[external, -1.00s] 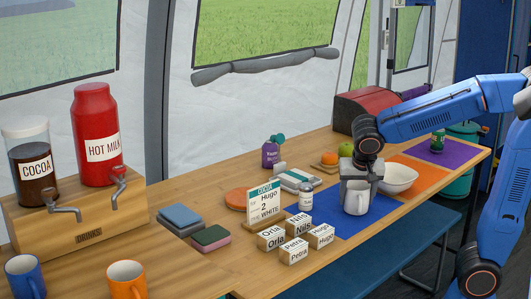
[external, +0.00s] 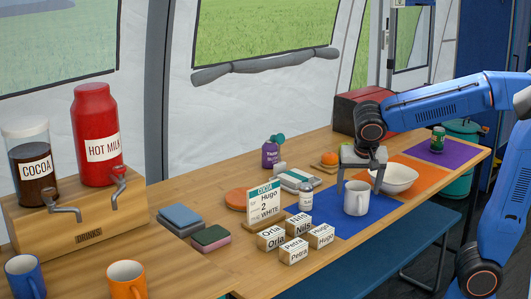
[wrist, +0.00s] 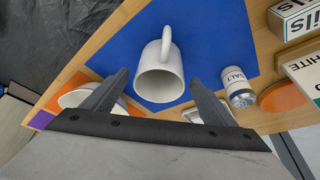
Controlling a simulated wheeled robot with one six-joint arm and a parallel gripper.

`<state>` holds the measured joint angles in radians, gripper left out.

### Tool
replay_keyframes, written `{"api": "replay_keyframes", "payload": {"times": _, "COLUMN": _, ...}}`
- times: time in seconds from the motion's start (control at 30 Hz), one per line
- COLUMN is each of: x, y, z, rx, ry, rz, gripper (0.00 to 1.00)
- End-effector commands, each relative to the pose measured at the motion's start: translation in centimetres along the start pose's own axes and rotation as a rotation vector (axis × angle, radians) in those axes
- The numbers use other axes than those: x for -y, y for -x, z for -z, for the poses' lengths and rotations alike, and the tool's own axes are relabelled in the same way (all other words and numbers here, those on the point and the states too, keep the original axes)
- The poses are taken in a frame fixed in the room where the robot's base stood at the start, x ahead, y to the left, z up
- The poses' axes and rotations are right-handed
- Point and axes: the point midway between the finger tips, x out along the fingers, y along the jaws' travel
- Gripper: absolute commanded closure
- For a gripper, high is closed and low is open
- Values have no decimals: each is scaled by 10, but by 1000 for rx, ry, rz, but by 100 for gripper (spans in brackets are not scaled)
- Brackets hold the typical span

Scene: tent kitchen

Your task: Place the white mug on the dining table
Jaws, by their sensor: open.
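The white mug (external: 356,198) stands upright on the blue mat (external: 336,222) on the wooden dining table (external: 245,258). In the wrist view the white mug (wrist: 160,76) lies beyond the fingertips, its opening towards me and its handle pointing away. My gripper (external: 362,176) is open and empty, just above and behind the mug in the external view. In the wrist view my gripper's fingers (wrist: 158,76) are spread, with the mug apart from them.
A white bowl (external: 396,178) is close on the right, and a salt shaker (external: 306,198) is on the left. Several name boxes (external: 293,251) and a cocoa card (external: 264,204) stand left of the mat.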

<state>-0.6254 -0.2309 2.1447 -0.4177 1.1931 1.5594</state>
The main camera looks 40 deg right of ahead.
Motion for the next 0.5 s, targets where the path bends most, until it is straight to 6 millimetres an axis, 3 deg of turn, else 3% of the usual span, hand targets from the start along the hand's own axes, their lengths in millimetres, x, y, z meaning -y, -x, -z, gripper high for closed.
{"api": "replay_keyframes", "payload": {"times": 0.23, "x": 0, "y": 47, "z": 0, "rx": 0, "ry": 1, "rz": 3, "gripper": 21}}
{"api": "replay_keyframes", "payload": {"times": 0.5, "x": 0, "y": 70, "z": 0, "rx": 0, "ry": 0, "rz": 1, "gripper": 21}}
